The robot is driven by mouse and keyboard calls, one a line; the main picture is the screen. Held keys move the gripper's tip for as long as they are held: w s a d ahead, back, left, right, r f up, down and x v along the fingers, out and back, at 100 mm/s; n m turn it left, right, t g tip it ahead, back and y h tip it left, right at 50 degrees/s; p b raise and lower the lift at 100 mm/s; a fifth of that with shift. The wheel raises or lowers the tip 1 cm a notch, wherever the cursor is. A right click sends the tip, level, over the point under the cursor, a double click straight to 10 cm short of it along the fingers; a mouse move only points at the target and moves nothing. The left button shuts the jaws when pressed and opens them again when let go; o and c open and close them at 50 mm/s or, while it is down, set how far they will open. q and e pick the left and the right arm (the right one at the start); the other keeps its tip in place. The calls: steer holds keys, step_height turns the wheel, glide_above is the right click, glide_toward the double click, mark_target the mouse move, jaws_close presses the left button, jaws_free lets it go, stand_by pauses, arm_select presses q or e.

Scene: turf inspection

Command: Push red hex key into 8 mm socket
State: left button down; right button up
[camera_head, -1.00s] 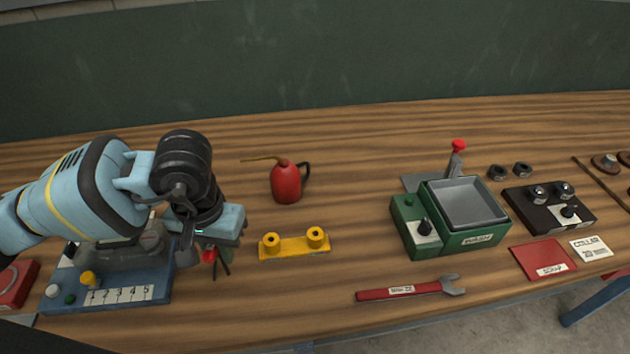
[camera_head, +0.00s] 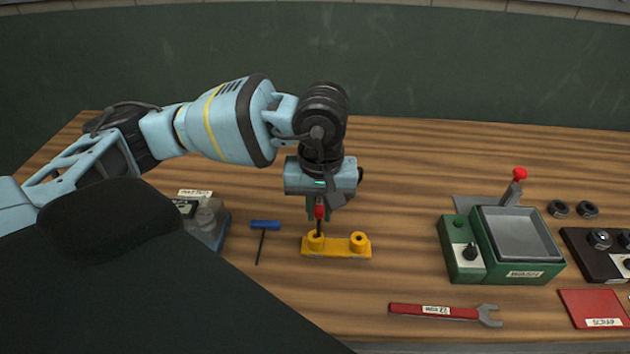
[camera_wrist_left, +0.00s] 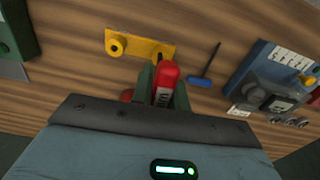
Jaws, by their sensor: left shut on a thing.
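My left gripper (camera_head: 319,208) points down and is shut on the red hex key (camera_head: 320,212). The key is upright, with its dark shaft pointing down at the left socket of the yellow block (camera_head: 338,251). The shaft's tip is at the mouth of that socket; I cannot tell whether it is inside. The block's right socket is empty. In the left wrist view the red handle (camera_wrist_left: 167,84) sits between the fingers, and the yellow block (camera_wrist_left: 140,45) lies just beyond, one open hole showing. The 8 mm marking is not readable. My right gripper is not in view.
A blue hex key (camera_head: 264,225) lies left of the block. A grey-blue device (camera_head: 217,232) stands farther left. A wrench (camera_head: 445,313) lies at the front right, and a green tray unit (camera_head: 462,262) stands right. Wood between block and tray is clear.

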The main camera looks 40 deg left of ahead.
arm_select(q)
steer(key=r+n, duration=0.1)
steer(key=w+a+r+n, duration=0.1)
steer(key=n, duration=0.1)
steer(key=r+n, duration=0.1)
steer(key=shift+w+a+r+n, duration=0.15)
steer(key=shift+w+a+n, duration=0.05)
steer(key=shift+a+n, duration=0.1)
steer(key=shift+w+a+r+n, duration=0.15)
steer(key=shift+r+n, duration=0.1)
steer(key=shift+n, duration=0.35)
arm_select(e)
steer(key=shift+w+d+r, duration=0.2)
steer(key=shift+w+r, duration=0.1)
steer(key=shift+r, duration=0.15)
arm_select(q)
steer(key=shift+f, duration=0.15)
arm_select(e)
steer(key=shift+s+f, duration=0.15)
